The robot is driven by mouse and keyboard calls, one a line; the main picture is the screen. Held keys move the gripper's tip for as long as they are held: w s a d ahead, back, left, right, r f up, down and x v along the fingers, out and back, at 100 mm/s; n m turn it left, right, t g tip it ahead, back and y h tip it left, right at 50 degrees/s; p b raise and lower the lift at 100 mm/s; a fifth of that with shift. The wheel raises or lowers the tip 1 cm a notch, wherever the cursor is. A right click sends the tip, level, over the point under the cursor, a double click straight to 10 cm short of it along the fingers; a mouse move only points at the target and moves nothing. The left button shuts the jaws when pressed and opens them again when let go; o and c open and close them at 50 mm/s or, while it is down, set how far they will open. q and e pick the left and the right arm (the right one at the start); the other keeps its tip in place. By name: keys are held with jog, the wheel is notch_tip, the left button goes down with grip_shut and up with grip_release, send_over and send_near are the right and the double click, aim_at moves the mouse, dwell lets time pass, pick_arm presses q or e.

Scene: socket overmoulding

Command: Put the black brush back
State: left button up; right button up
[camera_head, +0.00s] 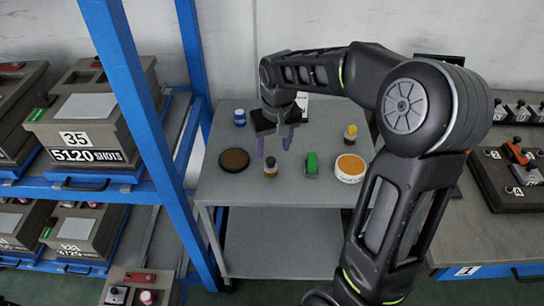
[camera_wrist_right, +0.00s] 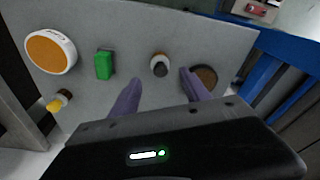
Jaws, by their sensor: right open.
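My right gripper (camera_head: 275,143) is open and empty above the grey table, its purple fingers pointing down. It also shows in the right wrist view (camera_wrist_right: 160,84). A small dark-topped bottle or pot (camera_head: 271,167) stands just in front of the fingers; in the right wrist view this dark top (camera_wrist_right: 160,68) lies ahead between the fingertips, with a gap. I cannot make out for sure which item is the black brush. A dark brown round disc (camera_head: 234,159) lies to the left; it also shows in the right wrist view (camera_wrist_right: 204,78), partly behind a finger. My left gripper is not in view.
The grey table (camera_head: 215,190) also holds a green block (camera_head: 311,163), a white tin with an orange top (camera_head: 350,168), a yellow-capped bottle (camera_head: 351,134) and a blue-capped bottle (camera_head: 239,117). A blue rack post (camera_head: 135,75) stands to the left.

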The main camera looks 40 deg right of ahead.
jog(key=shift+s+r, duration=0.2)
jog(key=shift+r, duration=1.05)
